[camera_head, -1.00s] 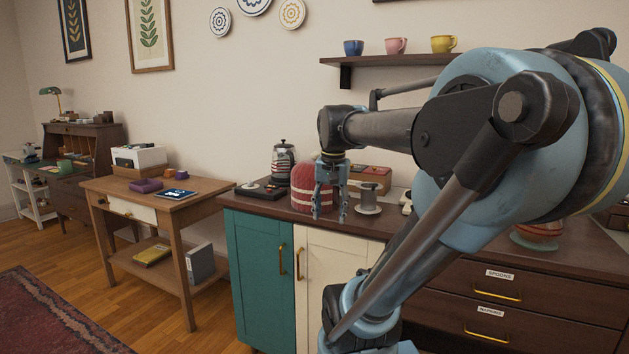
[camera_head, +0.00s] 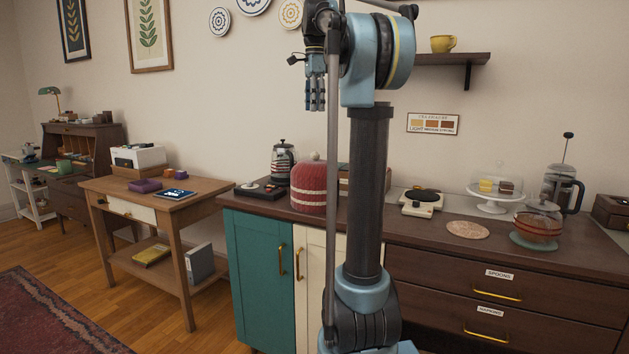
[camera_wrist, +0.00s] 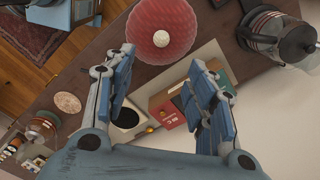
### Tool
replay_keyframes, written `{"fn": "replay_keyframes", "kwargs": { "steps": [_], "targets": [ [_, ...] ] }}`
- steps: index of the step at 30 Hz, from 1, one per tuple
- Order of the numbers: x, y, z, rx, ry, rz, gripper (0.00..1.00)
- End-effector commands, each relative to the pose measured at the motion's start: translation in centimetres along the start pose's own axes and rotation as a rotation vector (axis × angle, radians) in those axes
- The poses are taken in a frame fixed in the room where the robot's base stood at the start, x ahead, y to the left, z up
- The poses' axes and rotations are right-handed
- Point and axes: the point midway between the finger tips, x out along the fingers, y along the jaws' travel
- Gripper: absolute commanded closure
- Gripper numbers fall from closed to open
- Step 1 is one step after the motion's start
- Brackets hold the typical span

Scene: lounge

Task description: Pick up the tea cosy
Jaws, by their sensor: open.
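The tea cosy (camera_head: 309,185) is a red, dome-shaped cover with pale stripes and a pompom on top. It stands upright on the dark counter, left of my arm. In the wrist view the tea cosy (camera_wrist: 163,28) is seen from above, beyond the fingertips, with its pale pompom in the middle. My gripper (camera_head: 315,103) is raised high above the counter, over the tea cosy and clear of it. In the wrist view my gripper (camera_wrist: 160,72) has its fingers spread apart, with nothing held between them.
A box (camera_head: 343,180) stands behind right. A shelf (camera_head: 450,59) juts from the wall.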

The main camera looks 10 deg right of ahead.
Motion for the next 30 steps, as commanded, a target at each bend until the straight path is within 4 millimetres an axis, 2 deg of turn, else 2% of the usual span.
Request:
{"fn": "replay_keyframes", "kwargs": {
  "steps": [3, 7, 24, 30],
  "targets": [
    [-0.5, -0.7, 0.0, 0.035, 0.0, 0.004, 0.5],
    [0.5, -0.8, 0.0, 0.044, 0.0, 0.005, 0.5],
    [9.9, -0.7, 0.0, 0.042, 0.0, 0.005, 0.5],
    [11.5, -0.7, 0.0, 0.041, 0.0, 0.005, 0.5]
  ]
}}
